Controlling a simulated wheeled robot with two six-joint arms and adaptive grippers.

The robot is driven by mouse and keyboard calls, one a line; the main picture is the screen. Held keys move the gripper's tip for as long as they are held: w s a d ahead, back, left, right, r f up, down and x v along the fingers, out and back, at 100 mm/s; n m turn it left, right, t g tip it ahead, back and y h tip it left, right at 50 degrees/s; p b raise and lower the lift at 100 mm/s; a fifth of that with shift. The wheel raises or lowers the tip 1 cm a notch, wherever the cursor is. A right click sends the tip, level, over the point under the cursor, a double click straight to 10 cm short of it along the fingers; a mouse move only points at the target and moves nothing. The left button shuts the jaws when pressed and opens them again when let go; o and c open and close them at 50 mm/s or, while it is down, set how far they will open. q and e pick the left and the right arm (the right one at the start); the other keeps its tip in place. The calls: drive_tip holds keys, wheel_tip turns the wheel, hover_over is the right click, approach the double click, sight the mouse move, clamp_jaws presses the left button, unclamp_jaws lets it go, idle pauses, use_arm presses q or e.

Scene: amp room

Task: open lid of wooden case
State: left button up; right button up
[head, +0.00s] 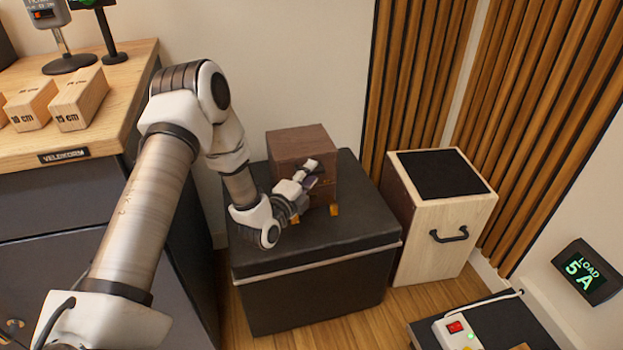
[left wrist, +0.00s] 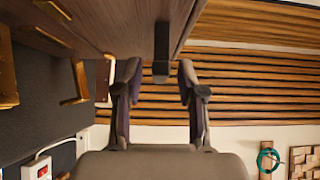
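The wooden case (head: 300,143) is a dark brown box standing on the black padded chest (head: 345,225) in the head view. Its top looks flat and closed, but my gripper hides part of its front. In the left wrist view the wooden case (left wrist: 110,22) fills the upper left, and a dark tab (left wrist: 162,70) juts from its edge. My left gripper (head: 314,172) is at the front of the case. In the left wrist view the left gripper (left wrist: 160,92) has its fingers apart, one on each side of the tab, with gaps showing. My right gripper is in neither view.
A pale cabinet (head: 440,220) with a black handle stands to the right of the chest. A wooden workbench (head: 105,120) with measuring blocks (head: 80,98) is at the left. A slatted wall panel (head: 415,80) rises behind. Wooden floor (head: 300,335) shows in front.

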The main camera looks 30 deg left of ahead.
use_arm(q)
drive_tip(key=shift+w, duration=0.6)
clamp_jaws()
drive_tip(key=shift+r, duration=0.1)
